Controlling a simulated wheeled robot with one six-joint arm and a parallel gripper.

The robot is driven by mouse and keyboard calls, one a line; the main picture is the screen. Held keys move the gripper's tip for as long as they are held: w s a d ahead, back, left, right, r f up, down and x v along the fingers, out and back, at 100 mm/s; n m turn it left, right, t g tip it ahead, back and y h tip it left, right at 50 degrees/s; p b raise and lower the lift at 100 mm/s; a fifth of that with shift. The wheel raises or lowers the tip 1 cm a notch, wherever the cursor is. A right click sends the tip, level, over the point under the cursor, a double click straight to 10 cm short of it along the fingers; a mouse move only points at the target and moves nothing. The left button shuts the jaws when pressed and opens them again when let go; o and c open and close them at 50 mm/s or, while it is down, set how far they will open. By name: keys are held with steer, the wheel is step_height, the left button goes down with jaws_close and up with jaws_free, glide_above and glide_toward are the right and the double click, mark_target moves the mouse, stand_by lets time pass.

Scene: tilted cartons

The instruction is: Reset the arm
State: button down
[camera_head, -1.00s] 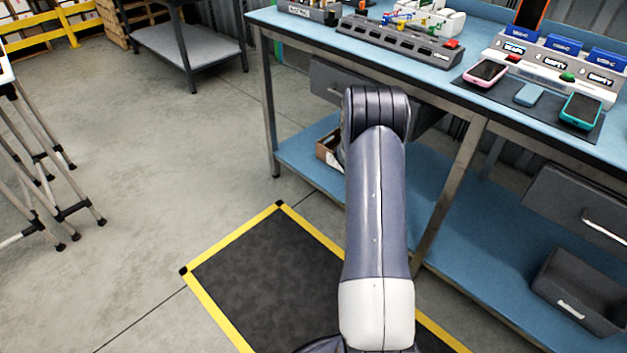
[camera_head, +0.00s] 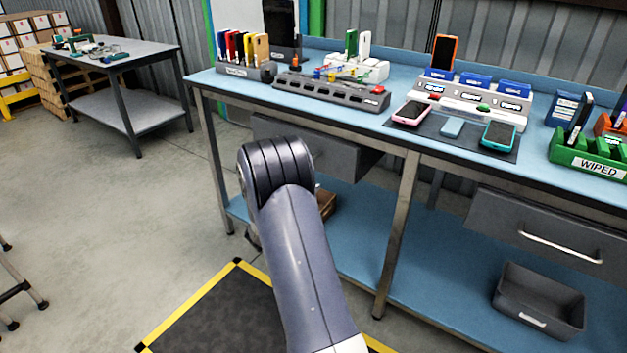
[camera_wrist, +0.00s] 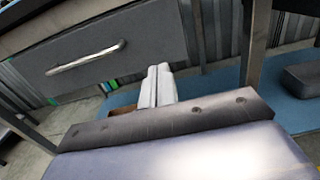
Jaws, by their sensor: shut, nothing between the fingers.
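My arm rises from the bottom of the head view in front of a blue workbench (camera_head: 400,143), with its dark rounded joint at the top. My gripper is hidden behind that arm in the head view. In the wrist view my gripper (camera_wrist: 159,70) shows as two pale fingers side by side, shut and holding nothing. Beyond the fingers is the bench's grey drawer (camera_wrist: 150,45) with a metal handle. I see no contact between the fingers and the bench.
The bench top holds phones on a dark mat (camera_head: 455,142), a grey slotted rack (camera_head: 330,95) and a green "WIPED" holder (camera_head: 595,165). A grey bin (camera_head: 538,300) sits on the lower shelf. A grey table (camera_head: 115,60) stands far left.

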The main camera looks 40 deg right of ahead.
mark_target(341, 163)
steer(key=shift+a, duration=0.15)
steer(key=x, duration=1.3)
steer(key=shift+d, duration=0.35)
steer(key=shift+w+d, duration=0.15)
steer(key=shift+d, duration=0.05)
